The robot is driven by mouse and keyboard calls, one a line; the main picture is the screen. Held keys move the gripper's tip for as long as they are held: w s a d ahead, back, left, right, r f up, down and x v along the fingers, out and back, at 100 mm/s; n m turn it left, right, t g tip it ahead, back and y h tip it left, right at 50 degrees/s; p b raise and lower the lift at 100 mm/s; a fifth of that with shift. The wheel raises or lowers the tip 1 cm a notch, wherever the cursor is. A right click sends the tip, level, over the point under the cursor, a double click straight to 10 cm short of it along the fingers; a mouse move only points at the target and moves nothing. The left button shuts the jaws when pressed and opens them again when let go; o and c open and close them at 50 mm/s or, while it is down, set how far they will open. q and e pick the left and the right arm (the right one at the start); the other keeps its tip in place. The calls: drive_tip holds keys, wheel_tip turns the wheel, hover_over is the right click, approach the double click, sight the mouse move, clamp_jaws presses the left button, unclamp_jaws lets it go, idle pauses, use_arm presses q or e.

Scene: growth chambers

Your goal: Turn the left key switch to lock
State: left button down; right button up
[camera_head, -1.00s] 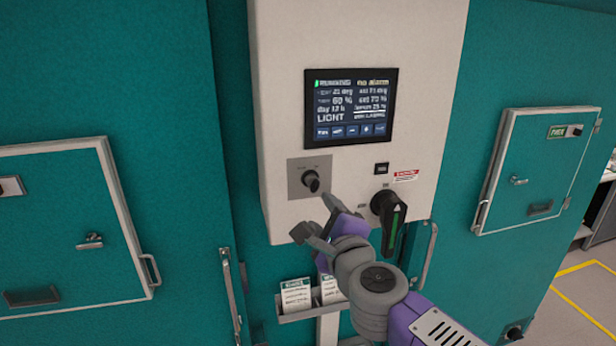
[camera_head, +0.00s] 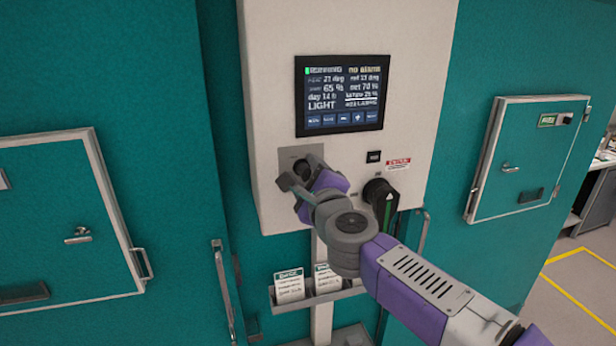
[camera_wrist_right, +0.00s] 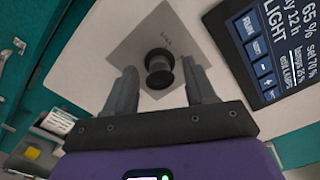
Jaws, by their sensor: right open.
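The left key switch (camera_head: 303,168) is a black round knob on a grey square plate (camera_head: 290,154), on the front of the white control box (camera_head: 265,100) below its screen. In the right wrist view the knob (camera_wrist_right: 159,70) stands out from its plate, just beyond my fingertips. My right gripper (camera_head: 298,172) is open in front of the knob, and in the right wrist view its two fingers (camera_wrist_right: 160,78) stand to either side of it with gaps. In the head view the gripper partly hides the knob and plate. My left gripper is not in view.
A black rotary handle with a green face (camera_head: 382,202) sits right of the key switch, close to my right arm. The screen (camera_head: 343,95) is above. A card holder (camera_head: 318,297) hangs below the box. Teal chamber doors with handles (camera_head: 78,236) flank it.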

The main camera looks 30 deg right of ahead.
clamp_jaws()
drive_tip(key=shift+n+p, duration=0.3)
drive_tip(key=shift+n, duration=0.2)
drive_tip(key=n+p, duration=0.2)
drive_tip(key=n, duration=0.2)
drive_tip(key=shift+r+n+p, duration=0.15)
drive_tip(key=shift+n+p, duration=0.15)
drive_tip(key=n+p, duration=0.1)
drive_tip(key=n, duration=0.2)
drive_tip(key=shift+p, duration=0.35)
drive_tip(key=shift+n+p, duration=0.65)
drive_tip(key=shift+n, duration=1.05)
